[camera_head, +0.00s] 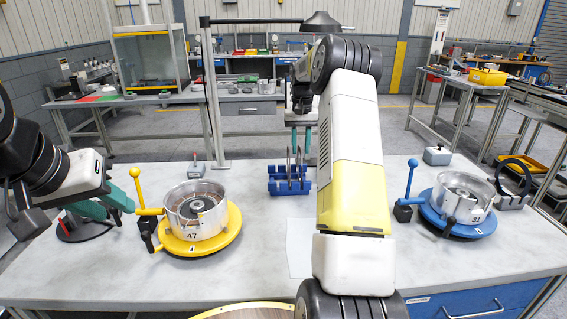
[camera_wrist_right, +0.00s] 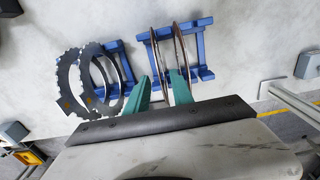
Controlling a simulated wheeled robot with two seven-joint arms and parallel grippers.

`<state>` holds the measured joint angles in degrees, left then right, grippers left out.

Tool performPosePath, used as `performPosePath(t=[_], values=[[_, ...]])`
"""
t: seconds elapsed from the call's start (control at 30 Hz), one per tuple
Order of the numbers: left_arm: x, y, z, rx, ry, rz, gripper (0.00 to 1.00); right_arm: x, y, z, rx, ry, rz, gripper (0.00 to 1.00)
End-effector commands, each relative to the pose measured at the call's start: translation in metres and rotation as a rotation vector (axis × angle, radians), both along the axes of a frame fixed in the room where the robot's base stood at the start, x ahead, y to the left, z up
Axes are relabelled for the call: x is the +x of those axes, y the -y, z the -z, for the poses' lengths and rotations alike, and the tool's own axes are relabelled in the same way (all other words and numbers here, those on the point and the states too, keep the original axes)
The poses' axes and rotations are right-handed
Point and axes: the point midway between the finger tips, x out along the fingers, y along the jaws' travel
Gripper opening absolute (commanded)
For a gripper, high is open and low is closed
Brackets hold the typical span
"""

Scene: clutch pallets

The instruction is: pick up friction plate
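A blue rack (camera_head: 276,186) stands mid-table with thin upright plates (camera_head: 299,165) in it. In the right wrist view, the blue rack (camera_wrist_right: 204,73) on the right holds two thin ring plates seen nearly edge-on, a left one (camera_wrist_right: 158,62) and a right one (camera_wrist_right: 181,62). My right gripper (camera_wrist_right: 161,84) is open above them; its teal fingers appear either side of the left plate's near end, and contact is unclear. It also shows in the head view (camera_head: 301,140). My left gripper (camera_head: 114,210) is open and empty, beside the yellow-based clutch housing.
A drum (camera_head: 196,222) marked 47 sits on a yellow base (camera_head: 232,232) at left. Another drum (camera_head: 464,207) sits on a blue base (camera_head: 471,230) at right, near a black ring (camera_head: 526,172). Grey toothed plates (camera_wrist_right: 68,82) stand at a second blue rack (camera_wrist_right: 121,50).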

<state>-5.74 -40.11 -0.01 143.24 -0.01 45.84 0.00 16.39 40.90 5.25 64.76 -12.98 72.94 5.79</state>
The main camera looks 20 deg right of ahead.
Motion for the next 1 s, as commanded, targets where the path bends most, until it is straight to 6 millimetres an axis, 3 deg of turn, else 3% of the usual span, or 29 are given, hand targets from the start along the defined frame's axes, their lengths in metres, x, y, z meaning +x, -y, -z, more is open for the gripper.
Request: performPosePath(t=[0.4, 0.67, 0.8, 1.0], values=[[0.000, 0.000, 0.000, 0.000, 0.000, 0.000, 0.36, -0.002, -0.001, 0.053, 0.001, 0.000, -0.001, 0.28], [0.000, 0.000, 0.000, 0.000, 0.000, 0.000, 0.36, -0.002, -0.001, 0.055, 0.000, 0.001, -0.001, 0.28], [0.000, 0.000, 0.000, 0.000, 0.000, 0.000, 0.36, -0.002, -0.001, 0.055, 0.000, 0.001, -0.001, 0.01], [0.000, 0.000, 0.000, 0.000, 0.000, 0.000, 0.36, -0.002, -0.001, 0.055, 0.000, 0.001, -0.001, 0.00]])
